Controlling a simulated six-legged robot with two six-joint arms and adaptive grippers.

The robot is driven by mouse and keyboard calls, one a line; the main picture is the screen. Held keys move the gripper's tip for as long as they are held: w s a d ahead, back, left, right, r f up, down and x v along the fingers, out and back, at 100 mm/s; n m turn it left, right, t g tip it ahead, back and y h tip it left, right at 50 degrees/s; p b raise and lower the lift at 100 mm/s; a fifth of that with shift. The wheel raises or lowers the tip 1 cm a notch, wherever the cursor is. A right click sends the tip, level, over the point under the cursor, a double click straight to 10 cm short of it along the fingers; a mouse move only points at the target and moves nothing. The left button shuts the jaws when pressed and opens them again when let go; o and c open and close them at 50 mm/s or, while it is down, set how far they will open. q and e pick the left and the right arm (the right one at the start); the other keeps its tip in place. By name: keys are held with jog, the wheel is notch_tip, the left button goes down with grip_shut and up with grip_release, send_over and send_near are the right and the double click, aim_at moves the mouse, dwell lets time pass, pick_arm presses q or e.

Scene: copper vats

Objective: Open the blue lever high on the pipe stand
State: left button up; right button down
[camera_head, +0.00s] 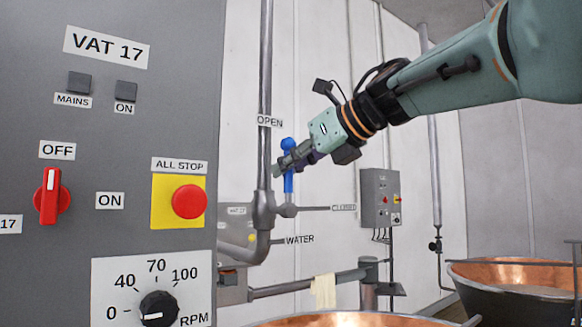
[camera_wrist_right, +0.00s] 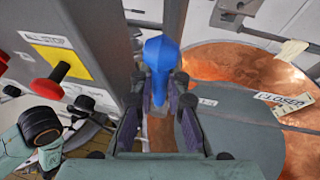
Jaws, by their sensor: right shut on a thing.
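The blue lever (camera_head: 288,183) stands upright on the valve of the grey pipe stand (camera_head: 264,200). The OPEN label (camera_head: 270,121) is above it, and the CLOSED label (camera_head: 343,208) is to its right. My right gripper (camera_head: 283,166) reaches in from the right and is shut on the lever's upper part. In the right wrist view the blue lever (camera_wrist_right: 158,68) rises between the two fingers of the right gripper (camera_wrist_right: 160,98). The valve is partly hidden in that view.
A grey VAT 17 panel (camera_head: 140,150) with a red stop button (camera_head: 188,201) and a red switch (camera_head: 52,196) fills the left. A copper vat (camera_head: 515,283) stands at the right. A grey box (camera_head: 380,198) is on the back wall. A cloth (camera_head: 324,291) hangs on a lower pipe.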

jog(key=shift+r, duration=0.25)
jog(key=c, duration=1.8)
grip_release()
jog(key=o, duration=0.5)
jog(key=shift+w+a+f, duration=0.1)
jog(key=shift+a+f, duration=0.1)
jog(key=shift+d, duration=0.1)
jog(key=shift+d, duration=0.1)
jog(key=v, duration=0.7)
jog(key=shift+s+r, duration=0.1)
jog(key=shift+s, duration=0.15)
